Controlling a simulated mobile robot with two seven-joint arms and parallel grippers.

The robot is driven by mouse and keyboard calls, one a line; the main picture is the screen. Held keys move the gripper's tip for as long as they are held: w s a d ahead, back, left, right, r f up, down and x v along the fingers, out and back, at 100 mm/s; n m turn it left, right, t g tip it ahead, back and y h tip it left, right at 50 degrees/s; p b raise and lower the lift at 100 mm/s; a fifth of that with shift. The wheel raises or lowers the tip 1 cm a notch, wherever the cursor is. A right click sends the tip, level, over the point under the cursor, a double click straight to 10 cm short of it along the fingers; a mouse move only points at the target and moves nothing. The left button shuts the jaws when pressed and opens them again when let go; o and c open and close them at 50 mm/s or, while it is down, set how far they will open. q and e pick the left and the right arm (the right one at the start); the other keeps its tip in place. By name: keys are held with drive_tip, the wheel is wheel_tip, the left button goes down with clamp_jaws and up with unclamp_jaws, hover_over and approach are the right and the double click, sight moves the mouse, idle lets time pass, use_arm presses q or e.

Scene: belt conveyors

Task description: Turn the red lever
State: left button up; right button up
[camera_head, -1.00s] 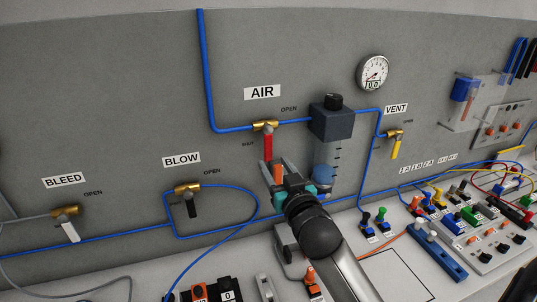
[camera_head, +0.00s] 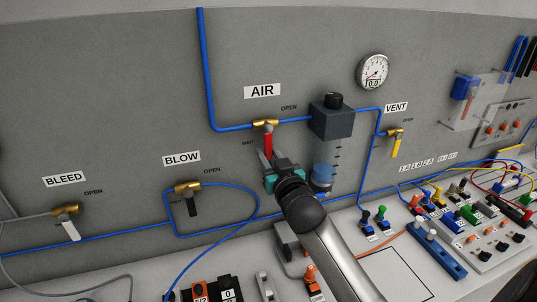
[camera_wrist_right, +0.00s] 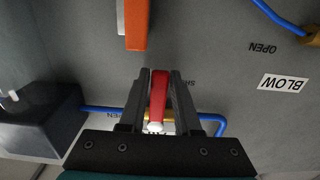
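The red lever (camera_head: 268,142) hangs down from the brass AIR valve (camera_head: 264,124) on the grey wall panel, with OPEN marked to its upper right. My right gripper (camera_head: 266,160) is at the lever's lower part, and its fingers hide the lever's end in the head view. In the right wrist view the red lever (camera_wrist_right: 158,95) lies between the two dark fingers of my right gripper (camera_wrist_right: 159,76). The fingers stand apart on either side of it, with narrow gaps showing. My left gripper is in neither view.
The black BLOW lever (camera_head: 192,205) is to the left, and the white BLEED lever (camera_head: 69,231) is farther left. A dark regulator block (camera_head: 332,121) with a clear bowl (camera_head: 323,175) stands close on the right. Blue tubing (camera_head: 203,70) runs along the wall.

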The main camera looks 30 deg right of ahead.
clamp_jaws()
idle(1.0)
